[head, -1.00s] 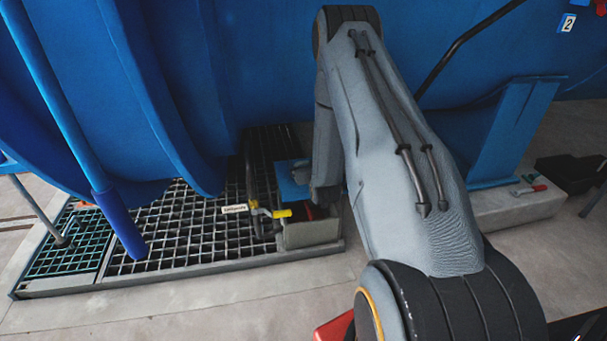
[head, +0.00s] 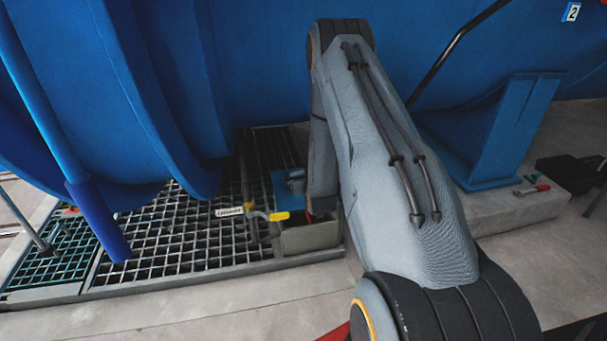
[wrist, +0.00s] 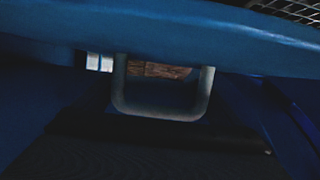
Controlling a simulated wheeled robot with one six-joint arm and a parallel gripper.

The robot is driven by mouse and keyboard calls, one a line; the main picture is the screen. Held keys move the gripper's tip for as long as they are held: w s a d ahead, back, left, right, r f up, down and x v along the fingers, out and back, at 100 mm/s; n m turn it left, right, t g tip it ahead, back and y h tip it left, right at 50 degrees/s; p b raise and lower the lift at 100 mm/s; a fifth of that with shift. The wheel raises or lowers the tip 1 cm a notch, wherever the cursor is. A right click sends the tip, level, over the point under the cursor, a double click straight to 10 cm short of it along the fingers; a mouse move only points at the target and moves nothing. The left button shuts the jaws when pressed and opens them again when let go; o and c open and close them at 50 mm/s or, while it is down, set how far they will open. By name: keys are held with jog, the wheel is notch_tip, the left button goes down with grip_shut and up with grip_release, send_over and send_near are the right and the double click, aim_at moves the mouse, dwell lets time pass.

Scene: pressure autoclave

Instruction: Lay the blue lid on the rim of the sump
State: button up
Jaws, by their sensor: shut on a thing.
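The blue lid (head: 284,192) is a small flat plate beside my gripper (head: 304,188) in the head view. My gripper is shut on it, but my arm hides most of the hold. The sump (head: 308,238) is a grey box at the right end of the floor grating. The lid appears above and behind its visible front wall. Whether the lid touches the rim cannot be told. The wrist view is dark, with a grey U-shaped bar (wrist: 160,115) below a blue curved surface.
A pipe with a yellow-handled valve (head: 278,216) and a white tag (head: 229,211) stands just left of the sump. The blue vessel (head: 265,70) overhangs the dark grating (head: 165,235). A blue support (head: 500,130) on a concrete plinth stands right.

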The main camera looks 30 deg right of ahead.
jog(key=shift+r, duration=0.15)
jog(key=shift+f+b, duration=1.1)
jog(key=shift+f, duration=1.85)
jog(key=shift+p, duration=0.7)
jog(key=shift+f+b, duration=0.5)
jog(key=shift+f, duration=0.9)
jog(key=o, duration=1.7)
jog(key=shift+c, duration=0.2)
jog(key=shift+s+f, duration=0.15)
jog(key=shift+p+v, duration=1.8)
jog(key=shift+v, duration=2.05)
